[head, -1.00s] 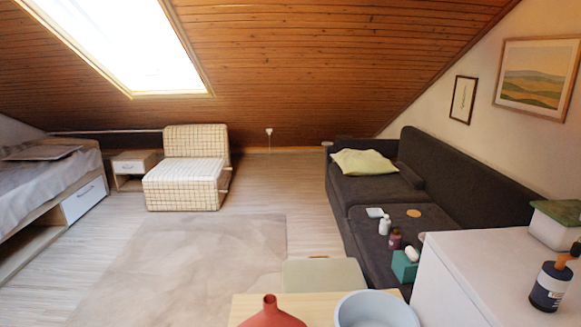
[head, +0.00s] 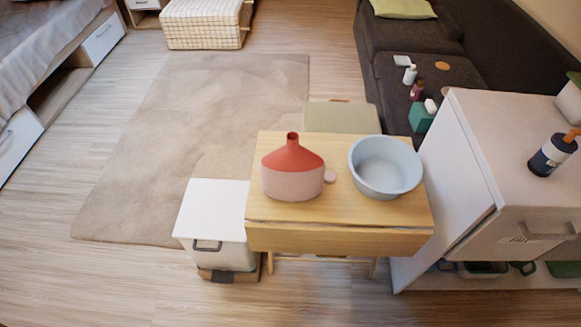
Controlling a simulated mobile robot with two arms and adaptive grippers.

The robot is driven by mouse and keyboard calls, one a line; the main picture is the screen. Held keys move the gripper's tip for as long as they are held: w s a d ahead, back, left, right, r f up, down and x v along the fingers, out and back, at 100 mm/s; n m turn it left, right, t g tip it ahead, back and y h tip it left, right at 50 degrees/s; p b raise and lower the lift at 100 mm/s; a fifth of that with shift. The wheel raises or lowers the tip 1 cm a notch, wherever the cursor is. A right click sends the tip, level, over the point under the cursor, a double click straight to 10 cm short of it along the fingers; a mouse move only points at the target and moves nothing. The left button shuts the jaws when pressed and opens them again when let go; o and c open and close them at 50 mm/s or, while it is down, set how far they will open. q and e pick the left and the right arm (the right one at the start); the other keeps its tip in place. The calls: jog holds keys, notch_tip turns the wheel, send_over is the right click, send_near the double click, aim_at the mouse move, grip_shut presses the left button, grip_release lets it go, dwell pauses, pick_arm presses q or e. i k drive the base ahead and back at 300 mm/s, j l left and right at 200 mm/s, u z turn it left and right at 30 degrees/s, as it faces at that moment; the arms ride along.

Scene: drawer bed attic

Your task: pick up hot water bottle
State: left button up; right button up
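The hot water bottle (head: 292,170) stands upright on the small wooden table (head: 340,214), left of its middle. It has a red neck and shoulders and a pale pink lower body. A small pink round piece (head: 330,177) lies on the table just to its right. A light blue basin (head: 386,166) stands on the same table, farther right and apart from the bottle. Neither of my grippers shows in the head view.
A white lidded box (head: 214,222) stands on the floor left of the table. A white cabinet (head: 455,170) with a pump bottle (head: 552,154) on top stands close on the right. A pale green seat (head: 341,117) is behind the table. Floor in front is clear.

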aim_at(292, 172)
jog(key=j+z, duration=0.2)
jog(key=z, duration=0.75)
jog(key=j+z, duration=0.3)
jog(key=k+j+z, duration=0.3)
jog(key=j, duration=0.2)
jog(key=j+z, duration=0.3)
jog(key=k+j, duration=0.15)
jog(key=j, duration=0.15)
jog(key=k+j, duration=0.15)
jog(key=j, duration=0.15)
jog(key=k+j, duration=0.2)
jog(key=j, duration=0.15)
jog(key=i+l, duration=0.4)
jog(key=i+z, duration=0.05)
